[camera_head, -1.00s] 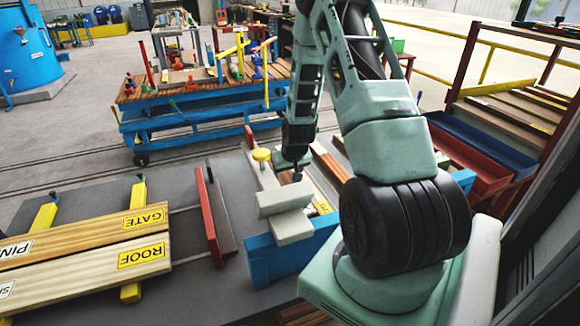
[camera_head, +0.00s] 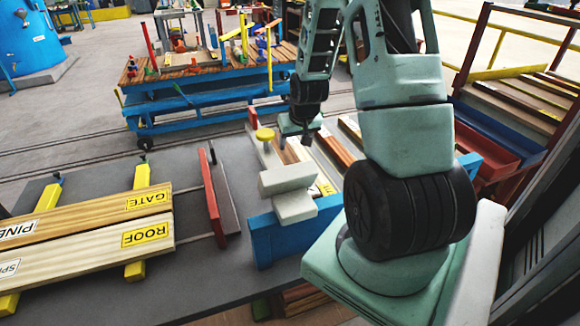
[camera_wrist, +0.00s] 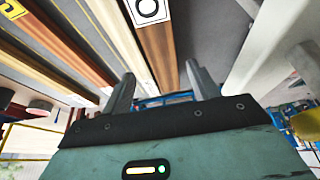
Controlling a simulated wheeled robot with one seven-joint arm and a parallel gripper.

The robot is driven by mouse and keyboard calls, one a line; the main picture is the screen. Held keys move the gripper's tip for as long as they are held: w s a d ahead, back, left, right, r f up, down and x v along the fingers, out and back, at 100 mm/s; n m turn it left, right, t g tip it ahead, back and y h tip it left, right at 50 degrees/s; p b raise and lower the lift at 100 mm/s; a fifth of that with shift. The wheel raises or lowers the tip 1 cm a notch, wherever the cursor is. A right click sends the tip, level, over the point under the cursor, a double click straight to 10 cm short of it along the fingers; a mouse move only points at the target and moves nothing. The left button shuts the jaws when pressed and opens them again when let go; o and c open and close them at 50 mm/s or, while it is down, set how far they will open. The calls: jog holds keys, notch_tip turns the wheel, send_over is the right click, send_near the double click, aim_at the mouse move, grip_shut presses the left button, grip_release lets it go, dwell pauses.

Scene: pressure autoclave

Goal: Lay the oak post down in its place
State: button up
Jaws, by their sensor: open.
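A brown timber (camera_wrist: 157,48) in the wrist view has a white label with a round black letter like an O; I take it for the oak post, but the full word is cut off. It lies on the rack beyond my open gripper (camera_wrist: 160,90), lined up with the gap between the fingers; contact cannot be told. In the head view, my gripper (camera_head: 300,130) hangs over the timbers behind the blue panel (camera_head: 290,235), just right of the yellow knob (camera_head: 264,135). The two boards at left, a GATE board (camera_head: 95,218) and a ROOF board (camera_head: 90,253), lie side by side on yellow bearers (camera_head: 135,270).
Pale blocks (camera_head: 287,179) stand by the blue panel near my gripper. A red upright stop (camera_head: 212,200) stands right of the boards. A blue cart (camera_head: 200,110) is behind. A rack with red and blue trays (camera_head: 475,155) is at right.

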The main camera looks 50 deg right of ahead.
aim_at(290, 161)
jog(key=p+x, duration=0.1)
jog(key=x, duration=0.8)
jog(key=shift+w+f+p, duration=0.1)
jog(key=shift+f+p, duration=0.05)
jog(key=shift+p, duration=0.15)
jog(key=shift+p+x, duration=0.95)
jog(key=shift+x, duration=1.7)
jog(key=shift+d, duration=0.1)
jog(key=shift+c, duration=0.3)
jog(key=c, duration=1)
grip_shut()
